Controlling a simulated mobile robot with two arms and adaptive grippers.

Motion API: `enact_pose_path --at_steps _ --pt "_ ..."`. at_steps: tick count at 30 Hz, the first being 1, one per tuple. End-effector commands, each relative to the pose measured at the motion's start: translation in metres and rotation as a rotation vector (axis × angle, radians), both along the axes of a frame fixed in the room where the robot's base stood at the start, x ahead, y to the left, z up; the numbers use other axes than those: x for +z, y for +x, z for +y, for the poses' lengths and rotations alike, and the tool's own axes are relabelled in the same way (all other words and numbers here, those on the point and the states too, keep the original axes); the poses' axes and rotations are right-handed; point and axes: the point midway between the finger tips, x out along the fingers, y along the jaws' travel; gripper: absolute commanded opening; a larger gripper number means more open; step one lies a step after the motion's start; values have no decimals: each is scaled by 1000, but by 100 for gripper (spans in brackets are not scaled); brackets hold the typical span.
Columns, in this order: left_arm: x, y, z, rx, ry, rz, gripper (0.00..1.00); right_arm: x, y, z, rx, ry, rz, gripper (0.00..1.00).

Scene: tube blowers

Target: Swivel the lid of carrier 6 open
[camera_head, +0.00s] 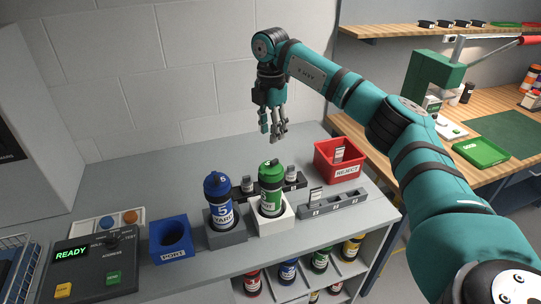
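A green carrier (270,188) stands upright in a white square holder (272,220) on the grey bench. Its green cap is on top, and the number on its pale label is too small to read for certain. A blue carrier (218,200) marked 5 stands upright in a dark grey holder (224,233) just left of it. My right gripper (275,136) hangs fingers down, above and slightly behind the green carrier, clear of it. Its fingers look parted and hold nothing. My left gripper is not in view.
An empty blue port (171,240) and a control box reading READY (88,262) are to the left. A red REJECT bin (340,160) stands back right. A grey slotted rack (334,204) lies right of the white holder. Several carriers sit on shelves below.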

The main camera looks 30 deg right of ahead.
Motion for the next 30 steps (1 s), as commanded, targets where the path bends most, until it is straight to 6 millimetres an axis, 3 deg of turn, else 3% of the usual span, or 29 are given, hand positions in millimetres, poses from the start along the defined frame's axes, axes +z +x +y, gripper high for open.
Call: enact_pose_path --at_steps 9,15,27,30 --pt "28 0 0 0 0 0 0 -65 -1 1 2 1 5 37" --pt "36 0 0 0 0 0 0 -93 0 1 2 1 1 37" --pt "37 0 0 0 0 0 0 -103 0 1 3 1 -2 37" --pt "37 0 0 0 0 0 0 -103 0 1 3 1 -2 26"
